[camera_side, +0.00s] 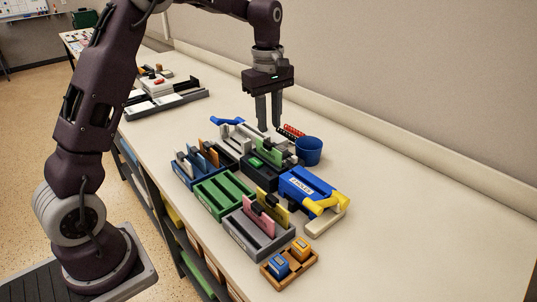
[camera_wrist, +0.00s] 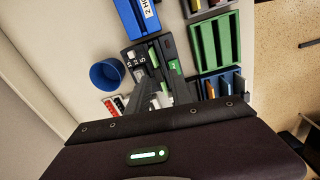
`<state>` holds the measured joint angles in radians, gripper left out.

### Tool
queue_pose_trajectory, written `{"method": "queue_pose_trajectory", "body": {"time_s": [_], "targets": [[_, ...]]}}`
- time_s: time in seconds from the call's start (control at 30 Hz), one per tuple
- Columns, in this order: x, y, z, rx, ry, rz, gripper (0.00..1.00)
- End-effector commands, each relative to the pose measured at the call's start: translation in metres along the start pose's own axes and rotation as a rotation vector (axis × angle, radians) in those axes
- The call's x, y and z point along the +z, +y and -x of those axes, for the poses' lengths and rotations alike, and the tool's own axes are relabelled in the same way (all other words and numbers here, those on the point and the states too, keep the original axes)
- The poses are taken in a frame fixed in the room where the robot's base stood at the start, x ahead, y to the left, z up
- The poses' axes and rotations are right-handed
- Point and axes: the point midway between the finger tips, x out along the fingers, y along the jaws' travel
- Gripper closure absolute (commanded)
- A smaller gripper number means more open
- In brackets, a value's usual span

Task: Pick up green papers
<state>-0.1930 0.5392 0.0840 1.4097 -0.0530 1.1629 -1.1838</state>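A green paper (camera_side: 268,151) stands upright in a black holder (camera_side: 262,176) in the middle of the desk. A smaller bright green piece lies beside it in the same holder. In the wrist view, green pieces (camera_wrist: 168,47) show in the black holder (camera_wrist: 130,56), just beyond my fingers. My gripper (camera_side: 268,128) points down above and behind the holder, near the green paper in the side view. In the wrist view, my gripper (camera_wrist: 160,78) partly covers the near end of the holder.
A blue cup (camera_side: 308,152) stands right of the holder, by a red-beaded item (camera_side: 292,131). An empty green tray (camera_side: 222,195), a blue labelled holder (camera_side: 304,184), a grey holder (camera_side: 250,237) with pink and yellow cards, and a wooden box (camera_side: 303,267) crowd around. Free desk lies right.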

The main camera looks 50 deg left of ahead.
Motion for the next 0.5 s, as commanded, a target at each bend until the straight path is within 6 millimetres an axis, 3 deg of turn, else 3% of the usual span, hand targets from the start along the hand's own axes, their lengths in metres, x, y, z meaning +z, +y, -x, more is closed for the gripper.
{"method": "queue_pose_trajectory", "body": {"time_s": [0.13,0.5], "targets": [[-0.012,0.012,-0.026,-0.034,-0.006,0.102,0.74],[-0.019,0.007,-0.085,-0.035,-0.006,0.105,0.74]]}}
